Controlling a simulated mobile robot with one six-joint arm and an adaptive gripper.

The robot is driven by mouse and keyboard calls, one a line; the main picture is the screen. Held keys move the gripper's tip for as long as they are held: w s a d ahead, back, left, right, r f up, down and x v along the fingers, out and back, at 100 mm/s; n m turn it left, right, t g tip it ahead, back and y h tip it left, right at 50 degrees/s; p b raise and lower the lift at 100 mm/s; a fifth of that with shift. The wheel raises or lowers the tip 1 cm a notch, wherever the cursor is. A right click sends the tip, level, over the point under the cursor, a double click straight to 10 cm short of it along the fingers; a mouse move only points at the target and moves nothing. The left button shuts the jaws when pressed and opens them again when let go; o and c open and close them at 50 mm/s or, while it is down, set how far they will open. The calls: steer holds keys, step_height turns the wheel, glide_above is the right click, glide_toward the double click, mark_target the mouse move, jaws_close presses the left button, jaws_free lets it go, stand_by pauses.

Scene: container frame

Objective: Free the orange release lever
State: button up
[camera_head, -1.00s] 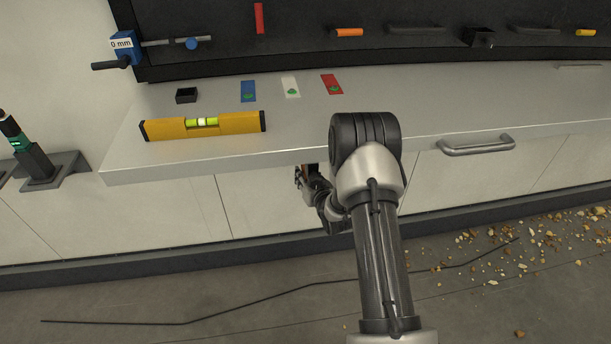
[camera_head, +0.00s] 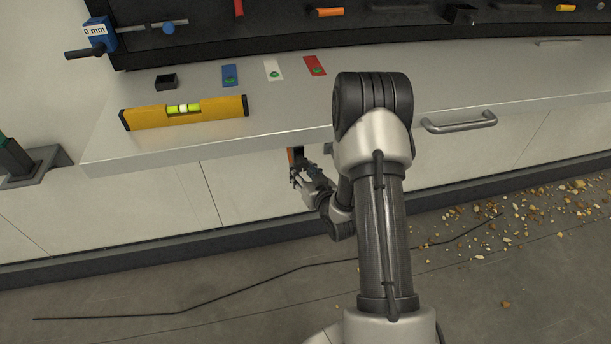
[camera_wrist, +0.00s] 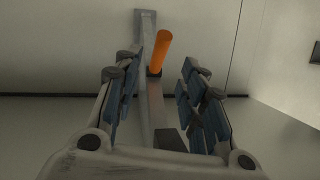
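The orange release lever (camera_wrist: 160,52) is a short round orange handle beside a long grey metal strip (camera_wrist: 146,20) in the wrist view. In the head view the lever (camera_head: 295,154) shows just under the counter's front edge. My gripper (camera_wrist: 162,68) is open, with a blue-padded finger to the left and right of the lever's lower end and visible gaps on both sides. In the head view my gripper (camera_head: 301,177) is just below the lever. A dark block (camera_wrist: 170,140) sits low between the fingers. The lever's depth between the fingertips is unclear.
The counter (camera_head: 290,115) overhangs the lever and holds a yellow level (camera_head: 185,112), coloured cards and a small black box (camera_head: 166,81). A handle (camera_head: 460,122) sticks out to the right. Rubble (camera_head: 520,220) and a dark cable (camera_head: 250,285) lie on the floor.

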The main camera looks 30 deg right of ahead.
steer(key=shift+v, duration=1.1)
steer(key=s+a+f+t+h+b, duration=0.1)
steer(key=s+f+t, duration=0.2)
steer(key=s, duration=0.2)
steer(key=w+b, duration=0.1)
steer(key=w, duration=0.4)
steer(key=w+d+b, duration=0.1)
steer(key=w, duration=0.5)
steer(key=w+d+b, duration=0.1)
steer(key=w, duration=0.5)
steer(key=shift+d+r+b, duration=0.15)
steer(key=shift+b, duration=0.25)
steer(key=shift+c, duration=0.2)
jaws_close()
